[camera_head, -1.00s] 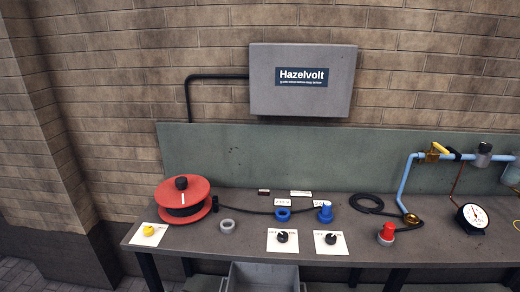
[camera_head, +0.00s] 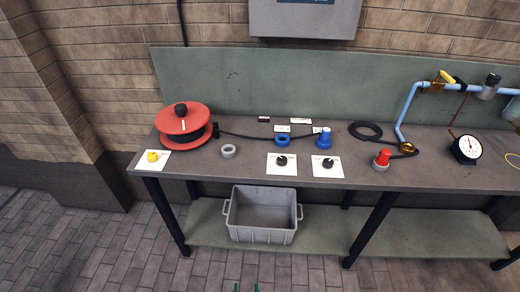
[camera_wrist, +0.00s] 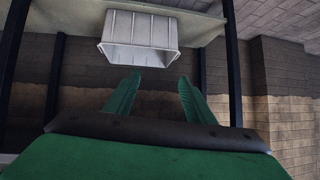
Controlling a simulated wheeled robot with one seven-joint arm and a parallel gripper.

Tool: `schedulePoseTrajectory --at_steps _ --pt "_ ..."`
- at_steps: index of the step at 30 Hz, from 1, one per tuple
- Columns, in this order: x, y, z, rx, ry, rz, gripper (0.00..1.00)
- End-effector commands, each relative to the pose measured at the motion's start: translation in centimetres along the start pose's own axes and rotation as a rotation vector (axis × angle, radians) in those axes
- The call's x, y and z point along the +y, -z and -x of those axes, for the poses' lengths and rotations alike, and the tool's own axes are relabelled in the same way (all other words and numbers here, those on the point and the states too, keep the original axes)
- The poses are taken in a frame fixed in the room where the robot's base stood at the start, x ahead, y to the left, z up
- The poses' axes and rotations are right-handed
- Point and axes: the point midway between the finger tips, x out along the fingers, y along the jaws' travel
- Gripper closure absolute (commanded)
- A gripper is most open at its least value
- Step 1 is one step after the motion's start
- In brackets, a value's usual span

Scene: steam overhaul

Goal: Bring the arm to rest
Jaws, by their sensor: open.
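My gripper (camera_wrist: 158,95) shows in the wrist view as two green fingers, spread apart with nothing between them. In the head view only its green tips (camera_head: 247,288) show at the bottom edge, in front of the bench. The rest of my arm is out of the head view. The grey crate (camera_head: 262,214) stands on the bench's lower shelf (camera_head: 400,229); in the wrist view the crate (camera_wrist: 140,38) appears beyond the fingertips, apart from them.
The workbench (camera_head: 215,169) carries a red cable reel (camera_head: 184,122), a grey ring (camera_head: 228,151), black knobs on white cards, a blue plug (camera_head: 323,138), a red plug (camera_head: 382,158), and a gauge (camera_head: 467,149) by blue piping (camera_head: 407,110). Brick floor (camera_head: 90,245) at left is clear.

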Motion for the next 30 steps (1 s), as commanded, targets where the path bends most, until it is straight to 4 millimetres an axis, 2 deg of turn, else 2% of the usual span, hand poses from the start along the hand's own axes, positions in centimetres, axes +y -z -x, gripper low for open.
schedulePoseTrajectory --at_steps 1,3,10,17,21,25,30 --pt "0.6 -0.7 2.0 0.013 0.002 0.006 0.51" --pt "1.1 -0.9 4.4 0.04 0.009 0.015 0.51" --pt "2.0 -0.6 12.6 0.133 0.015 0.04 0.51" --pt "2.3 1.4 21.0 0.234 -0.001 0.057 0.51" --pt "2.2 3.4 25.8 0.294 -0.023 0.065 0.51" --pt "2.2 5.2 29.1 0.339 -0.045 0.071 0.51" --pt "2.2 6.6 31.2 0.372 -0.062 0.076 0.51"
